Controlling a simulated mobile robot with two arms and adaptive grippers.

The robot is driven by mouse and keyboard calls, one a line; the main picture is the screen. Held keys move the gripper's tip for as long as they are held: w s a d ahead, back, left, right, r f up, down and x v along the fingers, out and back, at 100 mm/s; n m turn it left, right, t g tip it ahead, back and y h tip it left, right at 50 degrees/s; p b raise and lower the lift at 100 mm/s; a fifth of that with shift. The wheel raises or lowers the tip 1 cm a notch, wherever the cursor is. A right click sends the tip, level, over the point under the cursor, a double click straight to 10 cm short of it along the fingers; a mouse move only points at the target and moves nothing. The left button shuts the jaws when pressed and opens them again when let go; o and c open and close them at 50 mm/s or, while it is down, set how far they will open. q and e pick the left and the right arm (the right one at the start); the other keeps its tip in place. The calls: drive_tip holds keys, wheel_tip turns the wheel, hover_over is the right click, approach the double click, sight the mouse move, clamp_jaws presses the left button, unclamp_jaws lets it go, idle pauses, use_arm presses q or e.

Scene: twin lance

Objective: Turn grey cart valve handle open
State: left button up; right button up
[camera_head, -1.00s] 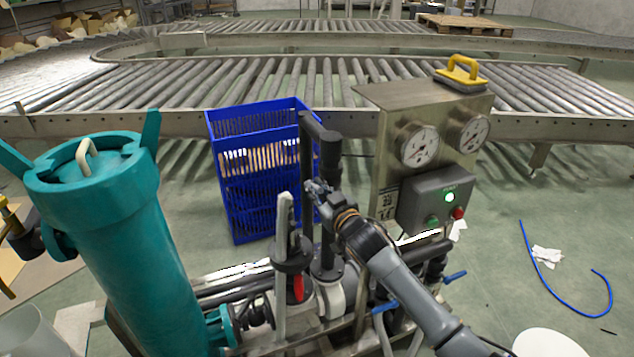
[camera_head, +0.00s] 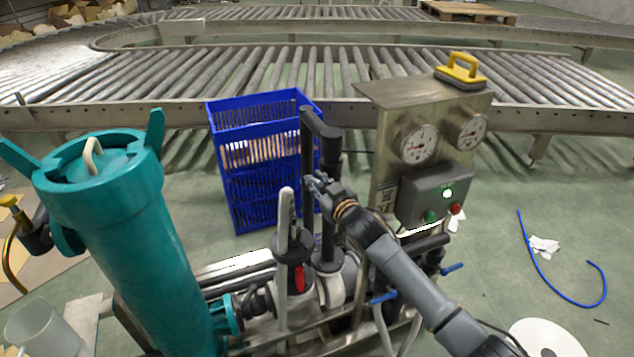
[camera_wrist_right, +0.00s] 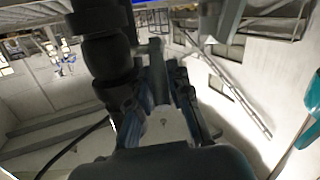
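An upright grey lever (camera_head: 284,235), which I take as the grey valve handle, stands on the cart's pipework at the lower middle of the head view. A dark valve body with a red lever (camera_head: 300,278) is beside its lower part. My right gripper (camera_head: 311,182) is just right of the grey lever's top, in front of a black vertical pipe. Contact with the lever cannot be told. My left gripper is not in view.
A teal filter vessel (camera_head: 130,240) stands left on the cart. A steel gauge panel (camera_head: 396,125) with a grey button box (camera_head: 436,196) stands right. A blue crate (camera_head: 250,205) is behind the pipes, before a roller conveyor (camera_head: 240,82).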

drive_tip(key=shift+o, duration=1.1)
drive_tip(key=shift+f, duration=0.1)
drive_tip(key=shift+s+d, duration=0.15)
drive_tip(key=shift+s, duration=0.15)
drive_tip(key=v, duration=1.1)
drive_tip(key=shift+s+d, duration=0.1)
